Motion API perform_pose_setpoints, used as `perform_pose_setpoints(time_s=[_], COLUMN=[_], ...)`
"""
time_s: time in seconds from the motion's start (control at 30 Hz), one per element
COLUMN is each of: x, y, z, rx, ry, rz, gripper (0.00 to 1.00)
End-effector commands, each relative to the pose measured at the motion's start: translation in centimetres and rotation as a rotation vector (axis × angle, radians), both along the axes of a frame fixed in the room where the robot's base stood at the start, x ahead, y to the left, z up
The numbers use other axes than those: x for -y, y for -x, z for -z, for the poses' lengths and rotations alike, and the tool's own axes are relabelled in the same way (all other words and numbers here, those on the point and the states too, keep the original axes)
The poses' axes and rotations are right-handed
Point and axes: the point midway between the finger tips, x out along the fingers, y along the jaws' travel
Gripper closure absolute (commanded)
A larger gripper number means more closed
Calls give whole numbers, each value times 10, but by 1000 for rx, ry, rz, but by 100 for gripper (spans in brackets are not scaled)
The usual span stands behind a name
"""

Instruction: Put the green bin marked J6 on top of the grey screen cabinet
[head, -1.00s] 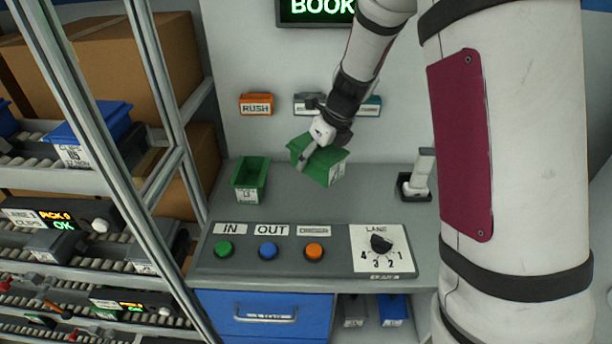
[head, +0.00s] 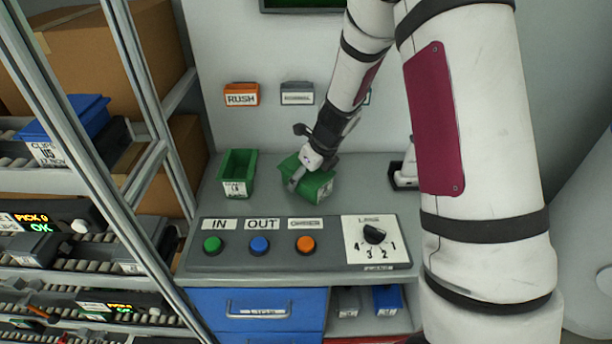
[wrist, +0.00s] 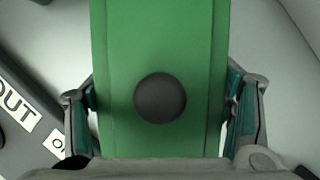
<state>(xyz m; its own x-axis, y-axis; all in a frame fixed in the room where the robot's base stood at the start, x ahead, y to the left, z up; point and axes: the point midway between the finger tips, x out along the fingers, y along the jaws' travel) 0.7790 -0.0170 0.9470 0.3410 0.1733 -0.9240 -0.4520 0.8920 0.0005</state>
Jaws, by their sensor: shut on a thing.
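My gripper (head: 298,181) is shut on a green bin (head: 316,190), which it holds tilted over the grey worktop. In the wrist view, the fingers press on both sides of this green bin (wrist: 155,40), whose face has a dark round spot. Its marking is not readable. A second green bin (head: 238,175) stands upright and open on the worktop to the left; its white label is too small to read. I cannot clearly make out a grey screen cabinet; only the lower edge of a dark-framed screen (head: 300,8) shows at the top.
The worktop (head: 270,205) has a button panel (head: 290,262) with a lane dial along its front. RUSH (head: 241,95) and grey (head: 297,92) holders hang on the wall behind. A rack with a blue bin (head: 75,120) stands left. A grey-and-white device (head: 406,172) sits right.

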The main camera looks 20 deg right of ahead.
Motion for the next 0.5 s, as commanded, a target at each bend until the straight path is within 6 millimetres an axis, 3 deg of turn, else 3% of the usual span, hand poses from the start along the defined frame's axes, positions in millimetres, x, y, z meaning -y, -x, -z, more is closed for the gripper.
perform_pose_setpoints(time_s=[0.27,0.3,0.37,0.5], x=[0,0,0,0], y=[-1,0,0,0], z=[2,2,2,2], rx=[2,0,0,0], ry=[0,0,0,0], rz=[0,-1,-1,-1], gripper=[86,19,5,5])
